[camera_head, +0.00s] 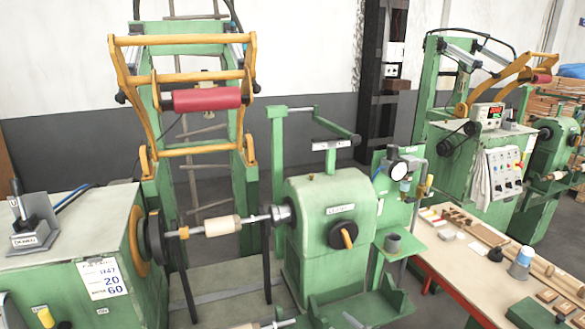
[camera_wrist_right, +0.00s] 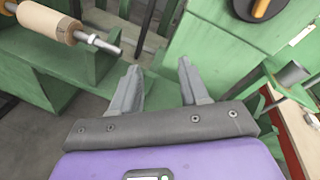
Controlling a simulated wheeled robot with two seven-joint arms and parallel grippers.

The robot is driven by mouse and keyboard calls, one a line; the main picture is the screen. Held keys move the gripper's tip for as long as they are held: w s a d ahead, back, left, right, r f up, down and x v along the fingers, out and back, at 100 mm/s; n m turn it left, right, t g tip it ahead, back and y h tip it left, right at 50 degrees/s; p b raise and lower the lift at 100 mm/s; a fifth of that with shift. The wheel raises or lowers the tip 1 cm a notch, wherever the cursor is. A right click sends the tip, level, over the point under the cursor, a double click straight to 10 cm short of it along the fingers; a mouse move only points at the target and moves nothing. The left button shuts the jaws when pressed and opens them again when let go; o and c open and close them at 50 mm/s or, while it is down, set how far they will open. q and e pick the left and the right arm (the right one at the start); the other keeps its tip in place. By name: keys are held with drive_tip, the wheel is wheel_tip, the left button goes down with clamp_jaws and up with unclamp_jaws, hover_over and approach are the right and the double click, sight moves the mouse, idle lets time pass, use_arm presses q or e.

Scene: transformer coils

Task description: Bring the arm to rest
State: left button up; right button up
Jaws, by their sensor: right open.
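My right gripper (camera_wrist_right: 160,82) is open and empty in the right wrist view, with its two grey fingers spread apart. A pale wooden spool on a metal rod (camera_wrist_right: 48,22) lies to its upper left, above a green holder, apart from the fingers. In the head view a pale wooden spool (camera_head: 222,225) sits on the shaft between the winding machine's faceplate and the green tailstock (camera_head: 335,220). A second spool (camera_head: 248,326) and its rod end show at the bottom edge, partly cut off. My left gripper is not seen.
A green cabinet (camera_head: 75,240) stands at the left with a printed card. A worktable (camera_head: 490,290) at the right carries wooden parts and a bottle. A yellow-framed red roller (camera_head: 207,99) hangs above. Another green machine (camera_head: 470,150) stands at the back right.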

drive_tip(key=s+a+f+n+g, duration=0.4)
drive_tip(key=s+a+f+n, duration=0.2)
drive_tip(key=s+f, duration=0.2)
drive_tip(key=s+a+f+n+g, duration=0.45)
drive_tip(key=s+f, duration=0.25)
drive_tip(key=f, duration=0.2)
drive_tip(key=s+d+f+n+g+h, duration=0.2)
drive_tip(key=s+d+f+n, duration=0.1)
drive_tip(key=s, duration=0.4)
drive_tip(key=s+d+f+n+g+h, duration=0.1)
drive_tip(key=s+d+f+n+g, duration=0.1)
drive_tip(key=s+f+n, duration=0.3)
drive_tip(key=s+d+n, duration=0.1)
drive_tip(key=s+n, duration=0.1)
drive_tip(key=s, duration=0.1)
drive_tip(key=shift+d+f+n+g+h, duration=0.25)
drive_tip(key=shift+f+n+g+h, duration=0.1)
drive_tip(key=shift+h, duration=0.05)
